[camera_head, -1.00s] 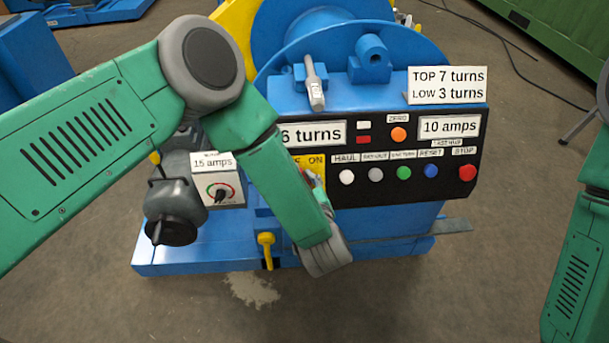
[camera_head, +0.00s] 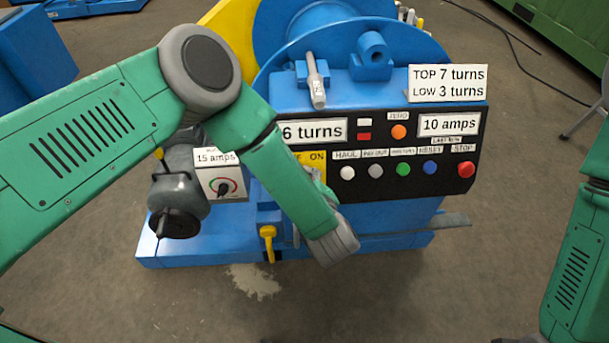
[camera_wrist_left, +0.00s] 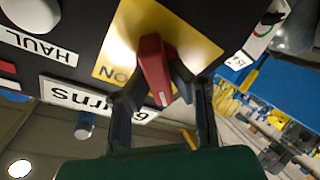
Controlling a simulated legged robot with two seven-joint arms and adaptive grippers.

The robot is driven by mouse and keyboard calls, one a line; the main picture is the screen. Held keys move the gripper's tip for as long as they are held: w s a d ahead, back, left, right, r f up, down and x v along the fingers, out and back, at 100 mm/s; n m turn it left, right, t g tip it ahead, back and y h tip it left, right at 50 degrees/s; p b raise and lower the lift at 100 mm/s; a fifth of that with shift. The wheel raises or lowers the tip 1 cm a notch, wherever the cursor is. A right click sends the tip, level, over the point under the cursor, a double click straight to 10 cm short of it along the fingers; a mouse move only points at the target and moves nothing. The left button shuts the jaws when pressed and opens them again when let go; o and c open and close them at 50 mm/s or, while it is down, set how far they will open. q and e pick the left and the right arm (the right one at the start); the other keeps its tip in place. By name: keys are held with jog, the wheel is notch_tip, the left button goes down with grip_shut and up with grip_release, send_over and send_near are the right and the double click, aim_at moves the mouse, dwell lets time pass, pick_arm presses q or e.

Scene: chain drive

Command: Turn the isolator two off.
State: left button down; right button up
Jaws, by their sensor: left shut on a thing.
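The isolator is a red handle (camera_wrist_left: 154,70) on a yellow plate (camera_wrist_left: 196,50) in the left wrist view, where the panel appears upside down. The word ON shows beside the handle; the rest of the lettering is hidden. My left gripper (camera_wrist_left: 157,88) is shut on the handle, one dark finger on each side. In the head view, my left forearm covers most of the yellow plate (camera_head: 317,160), and the handle cannot be made out. No number two is readable on the plate. My right arm is at the right edge; its gripper is out of view.
The black panel right of the plate carries a white HAUL button (camera_head: 347,173), other coloured buttons and a red STOP button (camera_head: 466,170). A 15 amps dial box (camera_head: 222,185) is left of my forearm. A yellow lever (camera_head: 268,240) stands low near my wrist.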

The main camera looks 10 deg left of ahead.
pick_arm(q)
jog(key=shift+s+d+f, duration=0.15)
jog(key=shift+s+f, duration=0.1)
jog(key=c, duration=1.5)
grip_release()
jog(key=shift+c, duration=0.2)
jog(key=shift+o, duration=0.3)
jog(key=shift+w, duration=0.1)
jog(key=shift+r, duration=0.15)
jog(key=v, duration=1.2)
